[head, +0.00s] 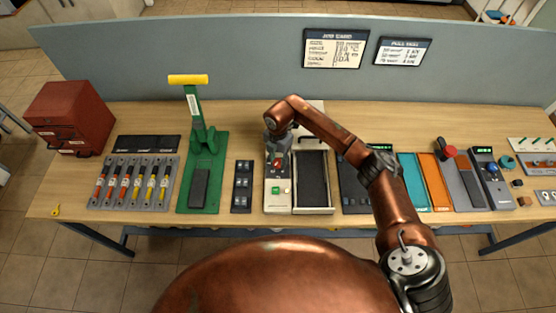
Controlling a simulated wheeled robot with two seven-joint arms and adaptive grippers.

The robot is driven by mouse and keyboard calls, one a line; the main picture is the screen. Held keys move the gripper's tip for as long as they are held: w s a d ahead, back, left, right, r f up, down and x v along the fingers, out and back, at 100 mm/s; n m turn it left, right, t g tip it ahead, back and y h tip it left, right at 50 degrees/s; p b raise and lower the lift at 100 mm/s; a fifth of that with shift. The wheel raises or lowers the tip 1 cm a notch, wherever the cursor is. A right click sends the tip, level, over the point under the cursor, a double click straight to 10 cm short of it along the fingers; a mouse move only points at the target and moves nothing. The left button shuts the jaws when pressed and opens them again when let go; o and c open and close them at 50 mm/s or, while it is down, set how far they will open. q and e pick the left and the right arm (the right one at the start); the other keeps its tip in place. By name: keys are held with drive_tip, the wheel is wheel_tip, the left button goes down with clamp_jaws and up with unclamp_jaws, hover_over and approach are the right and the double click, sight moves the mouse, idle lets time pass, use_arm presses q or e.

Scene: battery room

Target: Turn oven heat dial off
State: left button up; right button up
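A narrow light-grey unit (279,205) with a green button (275,190) stands on the bench near the middle. A small red part (278,163) shows on its upper half, and it may be the dial. My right gripper (279,158) points down over the upper part of this unit, right at the red part. It hides most of that area, and I cannot tell whether its fingers are open or touching. Beside the unit on the right is a pale-framed dark tray or chamber (313,179). I cannot read the dial's setting. My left gripper is out of view.
Left on the bench are a red box (71,117), a rack of coloured cells (132,183), a green press with a yellow handle (204,150) and a dark switch panel (243,186). Orange (436,182) and teal (414,180) panels stand right, past my arm. A partition (220,55) runs behind.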

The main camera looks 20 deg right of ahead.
drive_tip(key=c, duration=0.6)
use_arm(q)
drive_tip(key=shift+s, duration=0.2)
use_arm(e)
drive_tip(key=shift+c, duration=0.2)
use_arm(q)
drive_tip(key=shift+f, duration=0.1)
